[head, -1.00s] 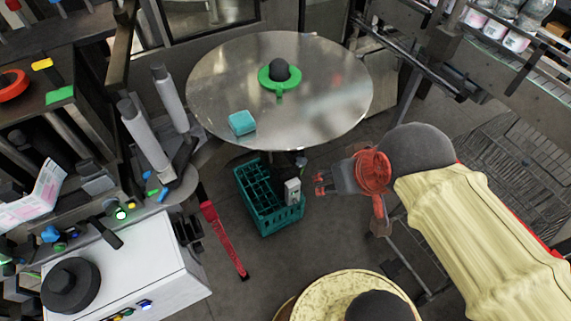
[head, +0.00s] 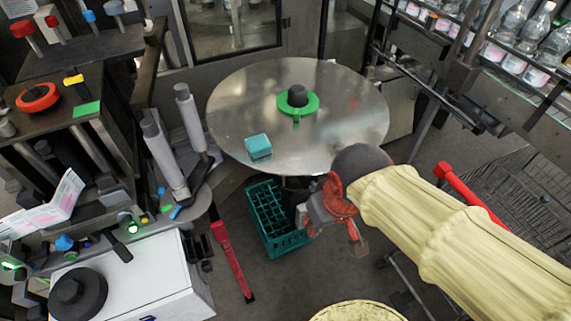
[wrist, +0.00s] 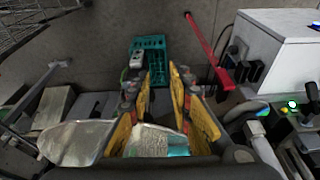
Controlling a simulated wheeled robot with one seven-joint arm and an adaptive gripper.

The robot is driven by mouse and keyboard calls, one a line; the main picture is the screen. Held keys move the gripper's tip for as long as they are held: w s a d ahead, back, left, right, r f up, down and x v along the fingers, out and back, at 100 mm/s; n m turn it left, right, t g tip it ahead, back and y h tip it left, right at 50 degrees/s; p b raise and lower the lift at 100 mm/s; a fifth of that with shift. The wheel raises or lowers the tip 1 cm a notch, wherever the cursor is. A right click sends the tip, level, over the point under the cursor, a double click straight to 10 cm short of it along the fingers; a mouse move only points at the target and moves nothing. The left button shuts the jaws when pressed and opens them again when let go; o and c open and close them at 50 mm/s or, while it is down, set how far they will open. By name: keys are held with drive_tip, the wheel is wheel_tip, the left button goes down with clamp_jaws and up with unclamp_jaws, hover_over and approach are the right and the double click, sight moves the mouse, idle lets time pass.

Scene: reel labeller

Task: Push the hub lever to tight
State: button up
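The hub is a green ring with a dark rounded knob (head: 297,95) in its middle, on the round metal table (head: 345,135). A short green lever (head: 296,118) sticks out from the ring toward the near side. In the head view my gripper (head: 302,217) is below the table's near edge, in front of the teal crate, well apart from the lever. The wrist view shows its yellow-padded fingers (wrist: 162,82) open with nothing between them. I cannot make out the hub or lever in the wrist view. Any tight marking is too small to read.
A teal block (head: 258,146) lies on the table's near left. The teal crate (head: 268,212) stands on the floor, partly behind my gripper. A red bar (head: 233,262) is left of it. Two grey rollers (head: 163,155) stand left of the table. Bottles (head: 530,35) line the back right.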

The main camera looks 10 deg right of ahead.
drive_tip(key=a+f+n+g, duration=0.1)
drive_tip(key=f, duration=0.1)
drive_tip(key=w+a+f+n+g+h, duration=0.1)
drive_tip(key=f, duration=0.1)
drive_tip(key=a+f+n+g+h, duration=0.1)
drive_tip(key=f, duration=0.2)
drive_tip(key=shift+w, duration=0.15)
clamp_jaws()
drive_tip(key=w+a+f+n+t+h+p, duration=0.1)
drive_tip(key=w+f+n+t+h, duration=0.15)
drive_tip(key=w+f+h, duration=0.3)
drive_tip(key=w+a+f+n+t+h+p, duration=0.1)
drive_tip(key=w+a+f+n+h, duration=0.15)
drive_tip(key=w+f+h, duration=0.3)
drive_tip(key=w+a+r+m+t+h, duration=0.1)
drive_tip(key=w+a+r+m+t, duration=0.2)
drive_tip(key=w+r+t, duration=0.3)
drive_tip(key=w+a+t, duration=0.1)
drive_tip(key=w, duration=0.2)
drive_tip(key=shift+w+a+h, duration=0.3)
drive_tip(key=shift+a+h, duration=0.05)
drive_tip(key=shift+h, duration=0.05)
drive_tip(key=shift+t, duration=0.25)
